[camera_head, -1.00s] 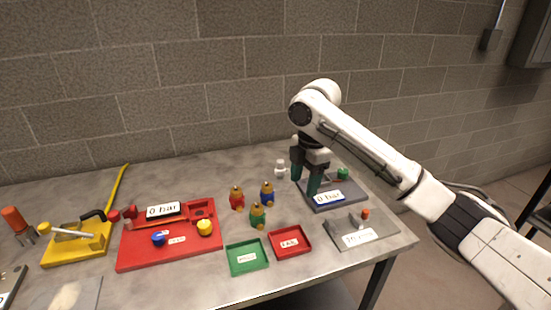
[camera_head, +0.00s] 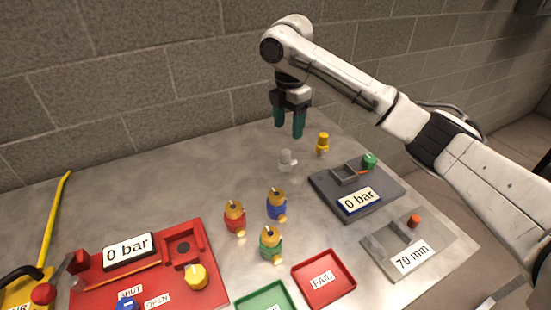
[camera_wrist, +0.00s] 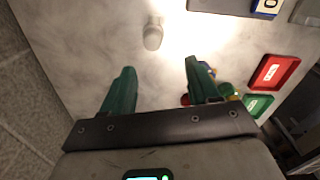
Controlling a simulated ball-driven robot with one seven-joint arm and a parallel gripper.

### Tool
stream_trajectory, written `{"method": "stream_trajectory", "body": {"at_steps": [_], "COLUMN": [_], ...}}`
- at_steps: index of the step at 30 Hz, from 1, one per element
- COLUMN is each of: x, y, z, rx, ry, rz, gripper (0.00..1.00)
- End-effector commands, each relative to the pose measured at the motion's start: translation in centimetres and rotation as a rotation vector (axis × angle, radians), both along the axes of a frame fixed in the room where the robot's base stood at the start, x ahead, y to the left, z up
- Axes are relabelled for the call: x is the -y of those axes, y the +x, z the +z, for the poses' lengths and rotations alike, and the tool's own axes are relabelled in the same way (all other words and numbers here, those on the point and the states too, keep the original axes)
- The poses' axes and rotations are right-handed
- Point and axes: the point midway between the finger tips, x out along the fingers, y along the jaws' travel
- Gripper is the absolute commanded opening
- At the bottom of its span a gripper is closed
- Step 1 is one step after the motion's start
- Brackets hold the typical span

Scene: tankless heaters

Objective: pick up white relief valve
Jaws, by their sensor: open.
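Red (camera_head: 235,219), blue (camera_head: 277,206) and green (camera_head: 271,246) valves stand nearer the front. The grey block (camera_head: 345,203) with a 0 bar display is to the right. A red FAIL tray (camera_head: 323,280) lies in front.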

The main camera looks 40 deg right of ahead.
Motion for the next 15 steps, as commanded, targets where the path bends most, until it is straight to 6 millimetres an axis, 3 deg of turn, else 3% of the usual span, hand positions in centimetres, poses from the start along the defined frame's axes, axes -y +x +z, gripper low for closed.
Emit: {"method": "stream_trajectory", "body": {"at_steps": [15], "x": [0.1], "y": [0.0], "z": [-5.7], "rx": [-0.001], "ry": [0.000], "rz": [0.000], "gripper": [0.60]}}
